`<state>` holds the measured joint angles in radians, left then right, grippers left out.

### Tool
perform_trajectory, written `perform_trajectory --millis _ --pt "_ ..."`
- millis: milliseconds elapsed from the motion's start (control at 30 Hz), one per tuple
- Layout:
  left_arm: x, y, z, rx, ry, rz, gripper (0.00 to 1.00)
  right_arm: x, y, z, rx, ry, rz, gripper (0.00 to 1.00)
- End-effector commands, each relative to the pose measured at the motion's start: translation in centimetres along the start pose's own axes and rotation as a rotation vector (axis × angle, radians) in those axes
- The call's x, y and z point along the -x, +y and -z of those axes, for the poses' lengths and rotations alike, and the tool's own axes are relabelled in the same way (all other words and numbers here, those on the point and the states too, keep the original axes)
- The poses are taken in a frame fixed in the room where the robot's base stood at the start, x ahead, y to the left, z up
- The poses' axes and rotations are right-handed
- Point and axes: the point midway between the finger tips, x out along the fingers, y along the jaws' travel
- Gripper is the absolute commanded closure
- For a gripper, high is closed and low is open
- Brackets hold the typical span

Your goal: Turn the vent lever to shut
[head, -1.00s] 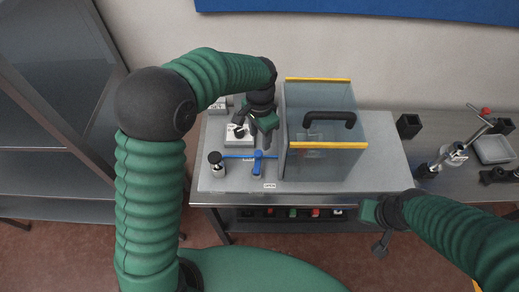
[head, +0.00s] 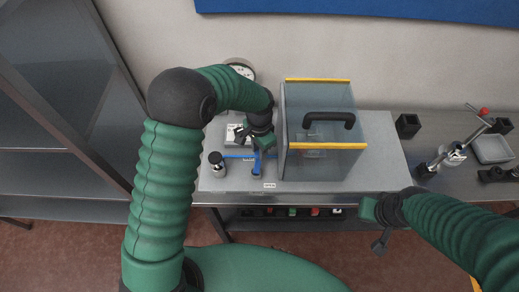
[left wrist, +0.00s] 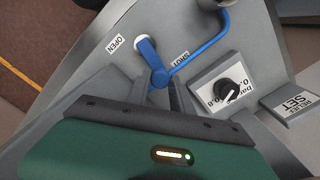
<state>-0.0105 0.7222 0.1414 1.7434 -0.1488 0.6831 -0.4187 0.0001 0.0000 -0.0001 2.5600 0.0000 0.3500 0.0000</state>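The blue vent lever (left wrist: 150,58) stands at the front left of the bench, joined to a thin blue pipe (left wrist: 205,47). It also shows in the head view (head: 256,170). In the left wrist view its broad end lies between the OPEN label (left wrist: 115,43) and the SHUT label (left wrist: 180,59). My left gripper (head: 257,150) is over the blue fitting. In the left wrist view its dark fingers (left wrist: 159,92) are apart, with the lever's near round end between their tips; contact cannot be told. My right gripper (head: 380,240) hangs before the bench, away from the lever, its fingers unclear.
A clear box (head: 325,165) with yellow edges and a black handle (head: 329,120) stands right of the lever. A small bottle (head: 216,164) stands left. A bar dial (left wrist: 227,90) and a SET panel (left wrist: 293,101) are nearby. A clamp stand (head: 453,155) is far right.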

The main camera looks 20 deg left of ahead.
Motion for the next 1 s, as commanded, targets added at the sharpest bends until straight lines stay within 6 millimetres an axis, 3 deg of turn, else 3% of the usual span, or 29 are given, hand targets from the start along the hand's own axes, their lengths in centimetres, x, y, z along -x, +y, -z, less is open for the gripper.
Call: perform_trajectory --millis 100,233,433,633,667,700,833,1000 --pt "-0.04 0.1 -0.08 0.0 -0.003 -0.002 1.0 0.0 -0.01 0.0 0.0 0.0 0.0 1.0" --pt "-0.03 0.06 -0.15 0.007 -0.004 -0.002 1.0 0.04 -0.01 0.01 0.0 0.0 0.0 1.0" --pt "-0.03 -0.45 -0.76 0.161 -0.006 -0.002 1.0 0.44 -0.01 0.1 0.0 0.0 0.0 1.0" --pt "-0.09 -0.46 -0.78 0.163 -0.006 -0.002 1.0 0.37 -0.01 0.09 0.0 0.0 0.0 1.0" --pt "-0.09 -0.46 -0.78 0.163 -0.006 -0.002 0.72 0.37 -0.01 0.09 0.0 0.0 0.0 1.0" --pt "-0.09 -0.46 -0.78 0.163 -0.006 -0.002 0.67 0.37 -0.01 0.09 0.0 0.0 0.0 1.0" --pt "-0.07 -0.46 -0.72 0.162 -0.005 -0.002 0.52 0.37 -0.01 0.09 0.0 0.0 0.0 1.0" --pt "-0.05 -0.47 -0.65 0.161 -0.003 -0.002 0.52 0.38 -0.01 0.09 0.0 0.0 0.0 1.0"
